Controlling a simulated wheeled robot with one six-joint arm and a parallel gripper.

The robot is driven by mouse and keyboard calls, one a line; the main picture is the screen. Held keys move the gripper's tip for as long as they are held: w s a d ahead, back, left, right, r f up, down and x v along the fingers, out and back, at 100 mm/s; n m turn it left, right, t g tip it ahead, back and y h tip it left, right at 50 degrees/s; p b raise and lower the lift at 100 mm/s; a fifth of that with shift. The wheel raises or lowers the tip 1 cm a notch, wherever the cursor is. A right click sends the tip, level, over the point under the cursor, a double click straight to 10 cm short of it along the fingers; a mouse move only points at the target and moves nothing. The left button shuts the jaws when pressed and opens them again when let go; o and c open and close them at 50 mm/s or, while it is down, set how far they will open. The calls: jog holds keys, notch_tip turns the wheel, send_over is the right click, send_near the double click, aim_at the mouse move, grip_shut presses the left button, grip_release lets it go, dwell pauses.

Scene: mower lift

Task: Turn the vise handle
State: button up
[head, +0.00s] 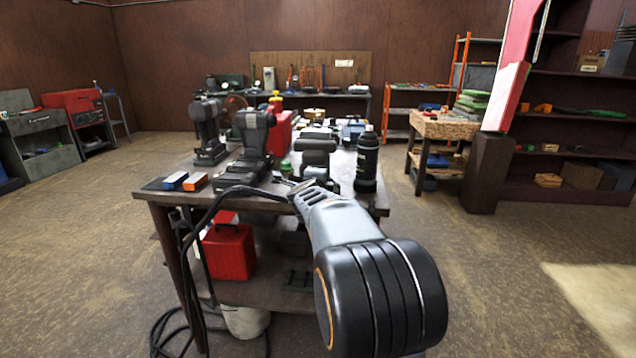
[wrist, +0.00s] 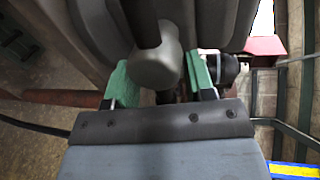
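The vise (head: 316,152) is a grey-green body on the near part of the workbench. In the wrist view its large rounded body (wrist: 222,22) fills the top. A dark bar, which looks like the vise handle (wrist: 140,22), runs down to a rounded grey knob (wrist: 157,66). My gripper (wrist: 160,80) has its two green fingers apart, one on each side of the knob. I cannot tell whether either finger touches it. In the head view my arm reaches to the bench's front edge, and my gripper (head: 303,186) is small and partly hidden there.
The workbench (head: 150,195) carries two dark machines (head: 252,140) on the left and a black bottle (head: 367,160) close to the vise's right. A red can (head: 228,252) is on the lower shelf. A black cable hangs off the front. Floor is clear on both sides.

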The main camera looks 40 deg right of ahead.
jog(key=o, duration=0.3)
jog(key=p+v, duration=0.3)
jog(key=v, duration=1)
jog(key=shift+s+a+r, duration=0.2)
jog(key=shift+s+a, duration=0.05)
